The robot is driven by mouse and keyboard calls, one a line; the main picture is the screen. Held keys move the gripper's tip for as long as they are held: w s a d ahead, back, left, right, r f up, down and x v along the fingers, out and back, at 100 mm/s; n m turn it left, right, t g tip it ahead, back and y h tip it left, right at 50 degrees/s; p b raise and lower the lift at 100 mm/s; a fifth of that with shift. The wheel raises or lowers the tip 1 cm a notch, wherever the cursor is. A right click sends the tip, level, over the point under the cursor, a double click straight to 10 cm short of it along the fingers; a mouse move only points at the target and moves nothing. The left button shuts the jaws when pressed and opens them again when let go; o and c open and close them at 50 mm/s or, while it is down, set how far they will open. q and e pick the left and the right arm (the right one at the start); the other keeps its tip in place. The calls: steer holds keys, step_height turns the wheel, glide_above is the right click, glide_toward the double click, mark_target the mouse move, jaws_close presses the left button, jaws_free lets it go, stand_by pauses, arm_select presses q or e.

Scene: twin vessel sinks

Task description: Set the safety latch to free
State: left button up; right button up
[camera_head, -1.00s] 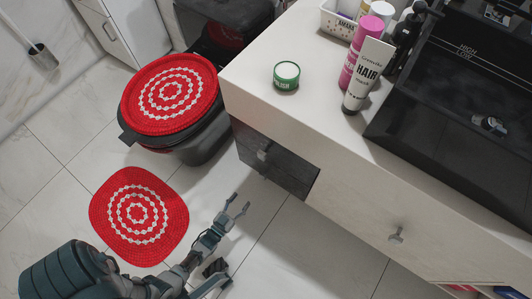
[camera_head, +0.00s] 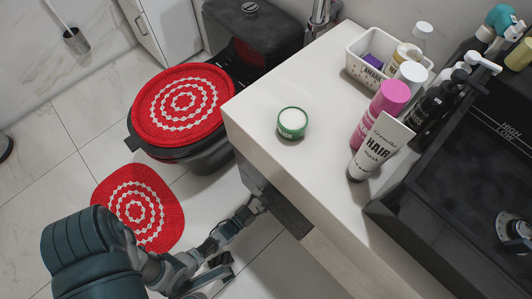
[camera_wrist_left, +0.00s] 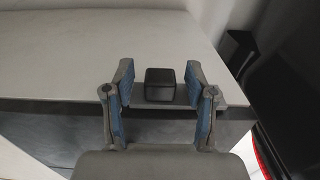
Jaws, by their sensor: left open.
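A small dark square block (camera_wrist_left: 160,85) shows in the left wrist view, at the edge where a light panel meets a dark one. It may be the safety latch; I cannot tell its setting. My left gripper (camera_wrist_left: 158,95) is open, with one finger on each side of the block and visible gaps between. In the head view, my left gripper (camera_head: 258,203) is at the dark front (camera_head: 285,208) under the counter, and no latch is clear there. My right gripper is not in view.
The white counter (camera_head: 270,125) overhangs near my left gripper. On it stand a green jar (camera_head: 292,122), a hair tube (camera_head: 378,148), a pink bottle (camera_head: 385,105) and a white basket (camera_head: 365,72). A red-covered toilet (camera_head: 180,103) and red mat (camera_head: 140,205) are left.

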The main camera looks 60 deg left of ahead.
arm_select(q)
jaws_close()
steer(key=shift+s+a, duration=0.2)
steer(key=shift+a, duration=0.55)
steer(key=shift+s+a, duration=0.15)
steer(key=shift+a, duration=0.6)
steer(key=shift+s+a, duration=0.2)
steer(key=shift+a, duration=0.55)
jaws_free()
